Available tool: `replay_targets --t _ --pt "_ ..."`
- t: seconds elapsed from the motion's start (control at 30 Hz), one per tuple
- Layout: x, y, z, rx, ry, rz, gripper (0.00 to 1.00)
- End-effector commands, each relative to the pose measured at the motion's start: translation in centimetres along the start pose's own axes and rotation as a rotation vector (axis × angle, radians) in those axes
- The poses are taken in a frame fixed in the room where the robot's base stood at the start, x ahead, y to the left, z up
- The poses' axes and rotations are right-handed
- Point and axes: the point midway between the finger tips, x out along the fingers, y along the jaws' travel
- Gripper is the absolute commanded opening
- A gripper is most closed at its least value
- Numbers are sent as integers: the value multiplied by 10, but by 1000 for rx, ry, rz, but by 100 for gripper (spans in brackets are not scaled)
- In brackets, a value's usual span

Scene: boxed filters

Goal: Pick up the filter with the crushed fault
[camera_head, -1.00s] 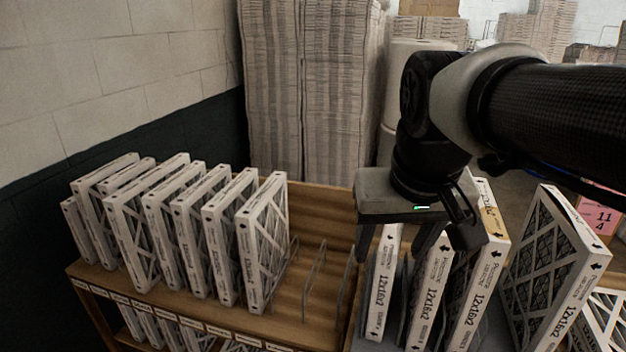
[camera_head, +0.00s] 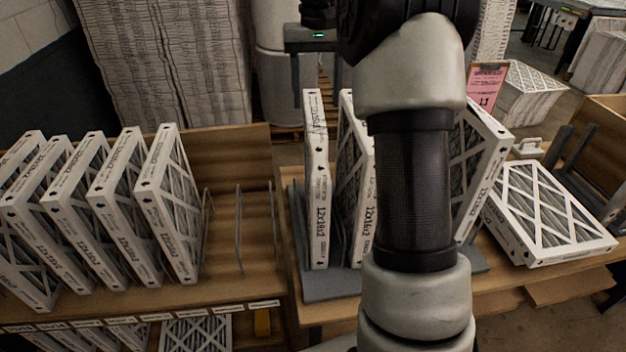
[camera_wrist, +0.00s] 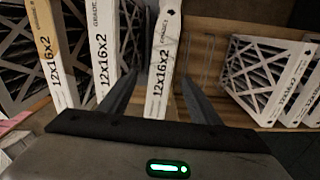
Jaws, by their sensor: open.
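Several white cardboard-framed filters stand upright in a grey rack (camera_head: 332,285) on the right-hand table. My open gripper (camera_head: 315,78) is above the leftmost racked filter (camera_head: 318,190). In the wrist view this filter's 12x16x2 edge (camera_wrist: 160,62) shows between my gripper's fingers (camera_wrist: 160,88); I cannot tell whether they touch it. A second racked filter (camera_head: 355,180) stands beside it, partly hidden by my arm. Another, with a mesh face (camera_head: 482,165), shows right of my arm.
A filter (camera_head: 545,215) lies flat on the table at right, beside a wooden box (camera_head: 590,150). Several filters (camera_head: 165,205) lean on the left shelf. Wire dividers (camera_head: 240,225) with empty slots stand between them and the rack. A pink sign (camera_head: 487,85) stands behind.

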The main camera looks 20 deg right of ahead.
Motion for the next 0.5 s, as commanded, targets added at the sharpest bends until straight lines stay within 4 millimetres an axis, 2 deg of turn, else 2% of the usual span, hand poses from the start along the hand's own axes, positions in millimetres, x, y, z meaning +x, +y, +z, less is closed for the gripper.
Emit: replay_targets --t 0.03,0.3,0.5 --pt "14 0 1 0 -5 0 57" --pt "70 -1 1 0 -3 -1 57" --pt "90 0 0 0 -1 0 57"
